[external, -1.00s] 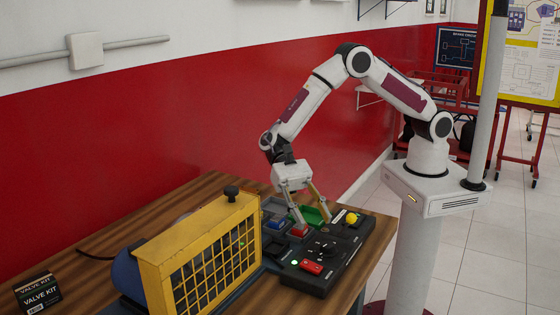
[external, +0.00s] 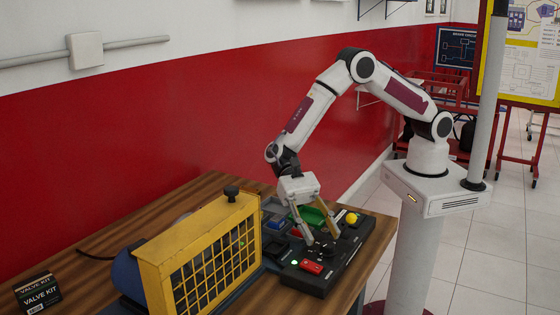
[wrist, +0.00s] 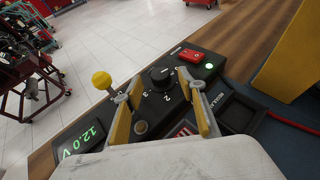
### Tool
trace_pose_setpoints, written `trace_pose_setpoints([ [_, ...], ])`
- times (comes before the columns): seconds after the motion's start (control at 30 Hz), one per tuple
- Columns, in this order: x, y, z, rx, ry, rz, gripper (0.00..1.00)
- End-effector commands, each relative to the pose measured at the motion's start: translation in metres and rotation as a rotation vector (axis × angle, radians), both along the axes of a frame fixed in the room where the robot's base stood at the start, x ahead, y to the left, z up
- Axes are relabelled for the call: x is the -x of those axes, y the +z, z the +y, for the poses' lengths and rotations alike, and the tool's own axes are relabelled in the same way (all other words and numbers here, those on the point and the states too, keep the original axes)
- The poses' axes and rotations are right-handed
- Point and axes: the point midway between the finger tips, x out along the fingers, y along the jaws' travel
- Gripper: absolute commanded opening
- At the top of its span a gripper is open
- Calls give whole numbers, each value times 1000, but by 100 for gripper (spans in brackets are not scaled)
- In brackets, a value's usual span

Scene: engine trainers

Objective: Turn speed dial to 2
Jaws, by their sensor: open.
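The speed dial (wrist: 160,75) is a round black knob on the black control panel (external: 338,262). In the wrist view the printed numbers 2 and 3 show beside it, on the side nearer my gripper. I cannot tell which number its pointer faces. My gripper (wrist: 165,88) is open and empty. Its two yellow fingers reach down over the panel, one to each side of the dial in the wrist view. Both tips look apart from the knob; their exact height above the panel is unclear. In the external view my gripper (external: 322,240) partly hides the dial.
A red switch (external: 312,267) and a lit green lamp (wrist: 209,66) are close to the dial. A yellow ball knob (external: 351,218) stands up from the panel. A green tray (external: 311,215) lies behind. A yellow cage (external: 200,255) stands at left. Open air surrounds the arm.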

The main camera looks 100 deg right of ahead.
Motion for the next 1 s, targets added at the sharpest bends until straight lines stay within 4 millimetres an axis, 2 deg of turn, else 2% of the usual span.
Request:
trace_pose_setpoints([
  [0.1, 2, -5, 12, 1, 2, 0, 40],
  [0.3, 4, -10, 24, 0, 1, -1, 40],
  [0.67, 4, -11, 26, 0, 0, -1, 40],
  [0.77, 4, -11, 26, 0, 0, -1, 14],
  [1.0, 4, -11, 26, 1, -1, -2, 13],
])
